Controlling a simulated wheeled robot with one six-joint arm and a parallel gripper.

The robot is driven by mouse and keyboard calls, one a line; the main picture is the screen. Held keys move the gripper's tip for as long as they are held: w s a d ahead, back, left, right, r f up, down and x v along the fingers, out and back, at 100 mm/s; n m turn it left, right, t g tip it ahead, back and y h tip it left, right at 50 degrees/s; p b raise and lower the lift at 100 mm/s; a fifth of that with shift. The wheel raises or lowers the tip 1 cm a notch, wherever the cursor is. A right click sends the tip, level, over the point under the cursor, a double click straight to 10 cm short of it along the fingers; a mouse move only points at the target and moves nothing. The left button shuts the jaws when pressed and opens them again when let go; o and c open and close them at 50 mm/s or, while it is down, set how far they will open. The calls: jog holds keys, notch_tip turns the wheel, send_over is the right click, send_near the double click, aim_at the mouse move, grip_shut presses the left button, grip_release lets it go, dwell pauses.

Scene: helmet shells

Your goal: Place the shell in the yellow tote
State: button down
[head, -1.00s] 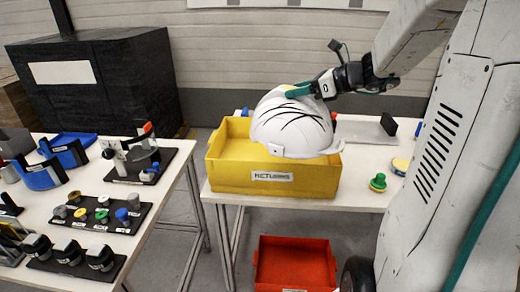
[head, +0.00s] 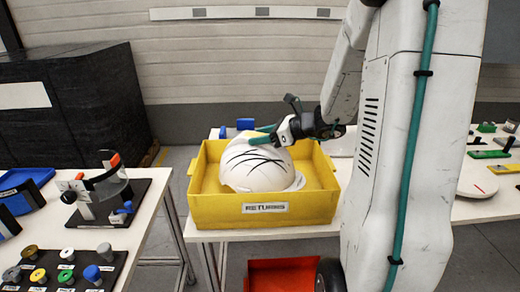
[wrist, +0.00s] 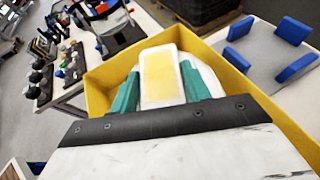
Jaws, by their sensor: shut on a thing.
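The white helmet shell (head: 256,166) with dark curved stripes sits within the walls of the yellow tote (head: 265,210), its lower part hidden behind the front wall. I cannot tell whether it touches the tote's floor. My gripper (head: 266,136) is shut on the shell's upper edge, its green fingers on either side. In the wrist view the green fingers (wrist: 160,88) flank the white shell (wrist: 205,78) with its yellow patch, and the tote's yellow rim (wrist: 105,85) surrounds them.
A red bin (head: 283,274) is below the table. Blue blocks (head: 245,124) stand behind the tote. The left table (head: 150,200) carries a black fixture (head: 105,195) and a rack of knobs (head: 65,268). A black crate stack (head: 75,105) stands at the back left.

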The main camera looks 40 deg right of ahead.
aim_at(261, 147)
jog(key=shift+f, duration=1.75)
jog(key=c, duration=0.7)
grip_release()
jog(key=shift+f, duration=0.15)
